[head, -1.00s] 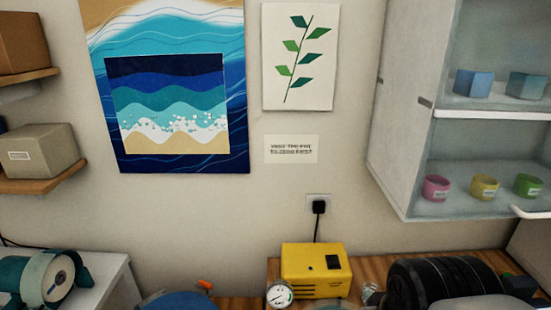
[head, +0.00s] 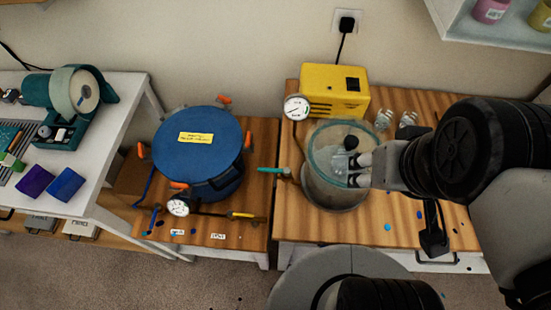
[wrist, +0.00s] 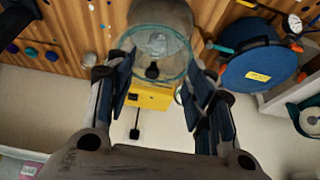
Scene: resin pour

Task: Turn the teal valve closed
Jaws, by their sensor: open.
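The teal valve handle (head: 267,170) sticks out to the left of the grey pot (head: 328,194), level with the wooden bench, in the head view. In the wrist view the handle (wrist: 221,48) shows just right of the pot, beyond my right finger. The pot has a clear lid (head: 327,155) with a black knob (head: 351,143). My gripper (head: 354,170) is open over the right part of the lid, to the right of the valve. In the wrist view its fingers (wrist: 158,82) stand apart with nothing held; contact with the lid cannot be told.
A yellow pump (head: 335,90) with a gauge (head: 296,107) stands behind the pot. A blue-lidded pot (head: 195,148) with orange clamps stands left of the valve. A white table (head: 110,165) is further left. Bench space in front of the pot is mostly clear.

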